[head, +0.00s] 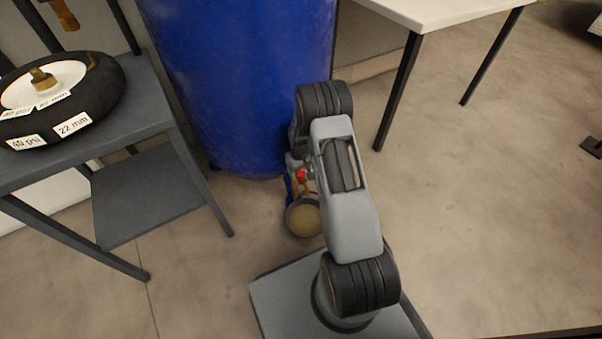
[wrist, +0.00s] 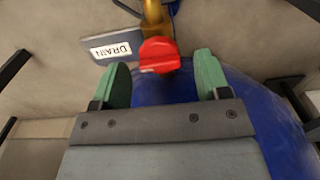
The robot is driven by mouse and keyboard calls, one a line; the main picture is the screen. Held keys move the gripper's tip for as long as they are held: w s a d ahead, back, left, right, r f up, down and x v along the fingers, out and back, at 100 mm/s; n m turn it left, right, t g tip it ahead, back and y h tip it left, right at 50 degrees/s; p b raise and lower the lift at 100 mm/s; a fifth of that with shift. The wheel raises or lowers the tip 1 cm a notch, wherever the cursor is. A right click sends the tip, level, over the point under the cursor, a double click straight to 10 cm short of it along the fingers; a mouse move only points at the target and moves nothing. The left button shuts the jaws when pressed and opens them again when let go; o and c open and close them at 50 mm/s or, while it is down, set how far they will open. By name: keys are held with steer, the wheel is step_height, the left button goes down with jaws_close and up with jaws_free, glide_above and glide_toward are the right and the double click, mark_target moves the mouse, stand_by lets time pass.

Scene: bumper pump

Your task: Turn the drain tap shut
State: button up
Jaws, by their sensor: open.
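The drain tap's red handle (wrist: 158,56) shows in the wrist view, just beyond and between my fingertips, on a brass pipe (wrist: 153,14). A dark plate with a white "DRAIN" label (wrist: 111,50) is to its left. In the head view the red handle (head: 300,174) is a small spot low at the front of the blue drum (head: 225,65), beside my arm. My gripper (wrist: 161,72) has two green fingers spread wide and empty, one on each side of the handle. They do not appear to touch it. In the head view my arm mostly hides the gripper.
A round tan, dark-rimmed thing (head: 304,218) is below the tap. A grey shelf table (head: 170,108) with a tyre (head: 105,88) stands at left. A white-topped table (head: 440,12) stands at upper right.

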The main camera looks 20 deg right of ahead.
steer(key=shift+f, duration=0.7)
steer(key=c, duration=0.9)
steer(key=shift+d, duration=0.15)
